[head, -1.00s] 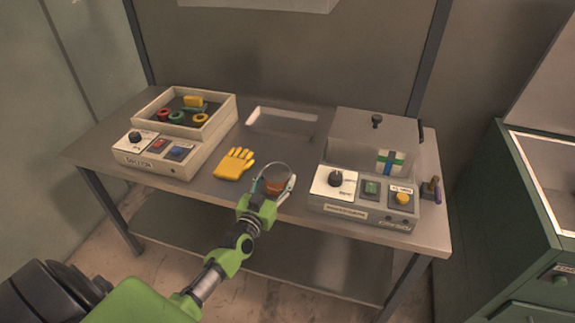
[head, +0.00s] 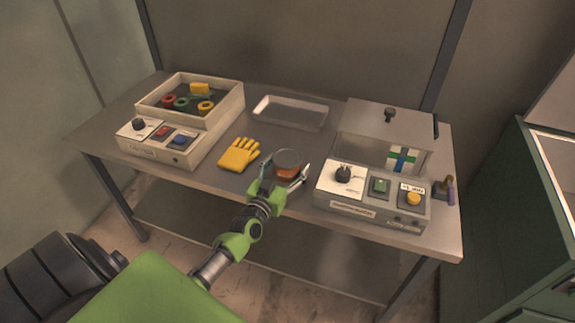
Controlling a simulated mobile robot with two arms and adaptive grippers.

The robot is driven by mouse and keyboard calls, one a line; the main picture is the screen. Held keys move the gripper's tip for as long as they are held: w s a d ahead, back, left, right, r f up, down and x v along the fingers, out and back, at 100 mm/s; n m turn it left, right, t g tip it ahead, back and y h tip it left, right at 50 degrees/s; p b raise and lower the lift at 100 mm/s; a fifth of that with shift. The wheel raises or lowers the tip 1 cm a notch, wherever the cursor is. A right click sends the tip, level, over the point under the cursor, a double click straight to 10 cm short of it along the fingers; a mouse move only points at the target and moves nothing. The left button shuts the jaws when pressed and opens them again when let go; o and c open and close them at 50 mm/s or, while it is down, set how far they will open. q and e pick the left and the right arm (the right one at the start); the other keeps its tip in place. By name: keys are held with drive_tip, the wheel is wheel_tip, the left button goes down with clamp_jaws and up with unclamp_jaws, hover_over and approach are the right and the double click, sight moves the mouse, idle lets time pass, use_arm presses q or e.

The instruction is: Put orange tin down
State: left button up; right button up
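The orange tin (head: 288,172), with a grey top, is upright at the front of the table (head: 240,188), between a yellow glove and the right-hand control box. My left gripper (head: 291,178) reaches it from the front. Its right finger stands out beside the tin with a small gap, so the gripper looks open around it. The other finger is mostly hidden. The tin appears to rest on the tabletop; its base is partly covered by the gripper. My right gripper is not in view.
The yellow glove (head: 239,154) lies left of the tin. A control box with a tray of colored rings (head: 190,146) stands further left. Another control box (head: 370,192) is close on the right. An empty shallow tray (head: 290,113) lies behind. A green cabinet (head: 530,230) stands at right.

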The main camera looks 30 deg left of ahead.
use_arm(q)
drive_tip(key=shift+s+r, duration=0.1)
drive_tip(key=shift+r, duration=0.05)
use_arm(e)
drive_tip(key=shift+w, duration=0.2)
use_arm(q)
drive_tip(key=shift+r, duration=0.2)
drive_tip(key=s, duration=0.3)
drive_tip(key=s+d, duration=0.1)
drive_tip(key=s, duration=0.7)
drive_tip(key=shift+d+f, duration=0.2)
drive_tip(key=shift+d, duration=0.15)
drive_tip(key=shift+s+d, duration=0.1)
drive_tip(key=shift+s, duration=0.3)
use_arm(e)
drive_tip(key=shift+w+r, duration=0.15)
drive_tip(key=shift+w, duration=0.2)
